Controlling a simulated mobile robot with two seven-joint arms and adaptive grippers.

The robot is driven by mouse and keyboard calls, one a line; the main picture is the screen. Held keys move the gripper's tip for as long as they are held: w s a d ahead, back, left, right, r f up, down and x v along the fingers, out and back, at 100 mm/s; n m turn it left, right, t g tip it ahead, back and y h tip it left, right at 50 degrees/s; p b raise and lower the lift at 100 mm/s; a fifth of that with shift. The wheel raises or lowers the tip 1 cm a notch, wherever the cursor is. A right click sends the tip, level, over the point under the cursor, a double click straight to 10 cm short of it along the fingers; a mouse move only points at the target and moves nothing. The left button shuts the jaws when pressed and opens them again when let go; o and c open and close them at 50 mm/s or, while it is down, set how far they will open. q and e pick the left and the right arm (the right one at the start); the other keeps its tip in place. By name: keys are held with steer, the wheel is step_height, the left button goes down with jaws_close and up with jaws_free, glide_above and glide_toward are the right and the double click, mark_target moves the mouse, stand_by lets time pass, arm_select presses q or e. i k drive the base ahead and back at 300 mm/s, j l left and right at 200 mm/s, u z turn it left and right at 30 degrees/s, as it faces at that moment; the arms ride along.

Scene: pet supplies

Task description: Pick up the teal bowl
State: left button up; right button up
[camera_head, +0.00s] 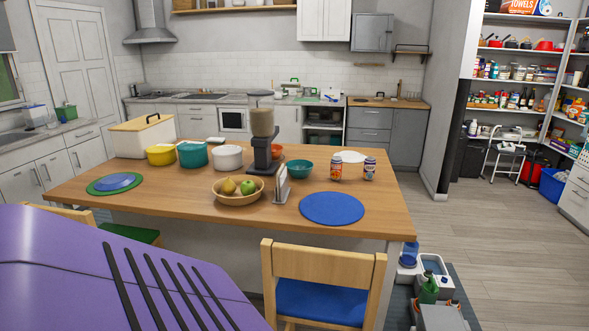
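The teal bowl (300,169) stands upright on the wooden table (160,197), right of centre. It is small and round, and it looks empty. A larger teal pot (192,156) stands farther left on the same table, between a yellow bowl (160,155) and a white pot (227,158). Neither of my grippers is in view.
A dark grinder-like appliance (262,140) and a napkin holder (281,185) stand left of the teal bowl, with a fruit basket (238,191) nearby. Two jars (336,171) (369,168) stand to its right. A blue placemat (332,208) and a chair (322,272) are in front.

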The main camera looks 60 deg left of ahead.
mark_target(299, 168)
steer(key=j, duration=1.1)
steer(key=i+j, duration=0.15)
steer(key=j, duration=2.05)
steer(key=i, duration=0.05)
